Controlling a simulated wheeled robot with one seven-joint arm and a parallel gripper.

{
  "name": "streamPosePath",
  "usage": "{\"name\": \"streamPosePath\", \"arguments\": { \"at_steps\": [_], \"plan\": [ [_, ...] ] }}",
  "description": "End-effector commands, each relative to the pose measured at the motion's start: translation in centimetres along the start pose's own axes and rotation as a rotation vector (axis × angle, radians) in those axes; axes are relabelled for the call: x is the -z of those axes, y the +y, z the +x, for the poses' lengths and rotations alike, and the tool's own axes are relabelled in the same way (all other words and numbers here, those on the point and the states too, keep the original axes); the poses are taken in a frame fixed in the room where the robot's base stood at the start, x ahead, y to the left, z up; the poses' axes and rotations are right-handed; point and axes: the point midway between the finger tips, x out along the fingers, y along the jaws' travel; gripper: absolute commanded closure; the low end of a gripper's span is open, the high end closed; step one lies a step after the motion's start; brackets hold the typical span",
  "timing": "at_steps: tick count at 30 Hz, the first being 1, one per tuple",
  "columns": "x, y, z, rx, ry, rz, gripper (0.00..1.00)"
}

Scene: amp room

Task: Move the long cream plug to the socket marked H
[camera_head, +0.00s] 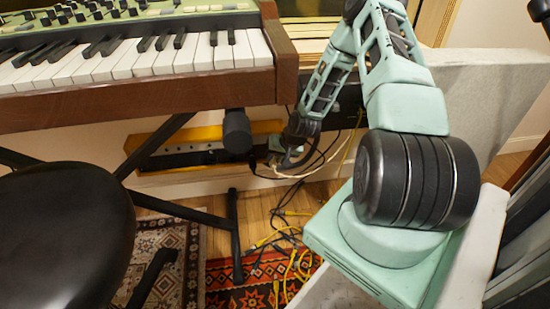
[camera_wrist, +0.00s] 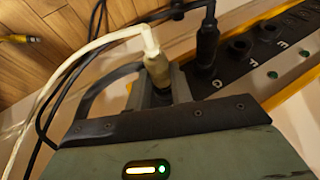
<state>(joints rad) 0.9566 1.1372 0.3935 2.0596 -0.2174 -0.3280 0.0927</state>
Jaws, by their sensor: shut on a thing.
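The cream plug (camera_wrist: 156,68), with a white cable from its top, stands between the fingers of my gripper (camera_wrist: 158,92) in the wrist view. My gripper is shut on it. The plug's lower end is hidden by the gripper, so I cannot tell whether it sits in a socket. Right beside it a black plug (camera_wrist: 207,48) stands in the dark socket strip (camera_wrist: 232,80). More round sockets with pale letters run to the upper right. I cannot make out an H. In the head view my gripper (camera_head: 283,153) is low at the strip's right part, partly hidden.
The yellow-edged strip (camera_head: 150,137) lies below the keyboard (camera_head: 140,62). A dark cylinder (camera_head: 237,131) hangs in front of it. A stand leg (camera_head: 234,235), a black stool (camera_head: 62,240) and loose yellow and black cables (camera_head: 290,270) are close by.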

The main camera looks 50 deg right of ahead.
Motion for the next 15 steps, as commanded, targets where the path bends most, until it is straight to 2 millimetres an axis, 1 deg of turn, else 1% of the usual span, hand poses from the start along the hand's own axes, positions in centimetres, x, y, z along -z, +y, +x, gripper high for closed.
{"name": "streamPosePath", "arguments": {
  "at_steps": [11,12,14,15],
  "plan": [
    [0.22,-0.03,0.1,0.0,-0.001,0.0,1.0],
    [0.21,-0.02,0.1,0.0,-0.001,0.0,0.7],
    [0.2,-0.02,0.1,0.0,-0.001,0.0,0.53],
    [0.2,-0.02,0.09,0.0,-0.001,0.0,0.53]
  ]
}}
